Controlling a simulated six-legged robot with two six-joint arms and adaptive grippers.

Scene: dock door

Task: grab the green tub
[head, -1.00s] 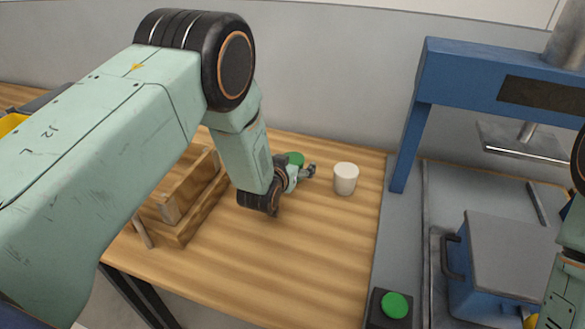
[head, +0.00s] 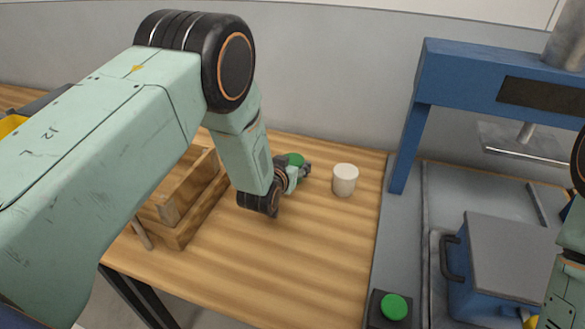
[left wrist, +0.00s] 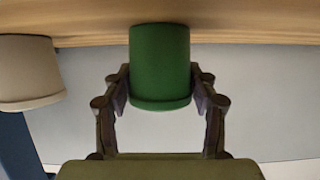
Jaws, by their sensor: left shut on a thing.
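The green tub (left wrist: 160,65) stands between the two fingers of my left gripper (left wrist: 160,95) in the left wrist view, with a finger pressed to each side. In the head view the green tub (head: 295,159) shows only in part, behind my left gripper (head: 303,172), on the wooden table. My left gripper is shut on the tub. The tub appears to be still at the table surface. Part of my right arm shows at the right edge of the head view, but its gripper is not in view.
A white tub (head: 345,180) stands just right of the left gripper, and also shows in the left wrist view (left wrist: 28,75). A wooden box (head: 190,195) is to the left. A blue press (head: 500,80) stands at the right. The front of the table (head: 300,250) is clear.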

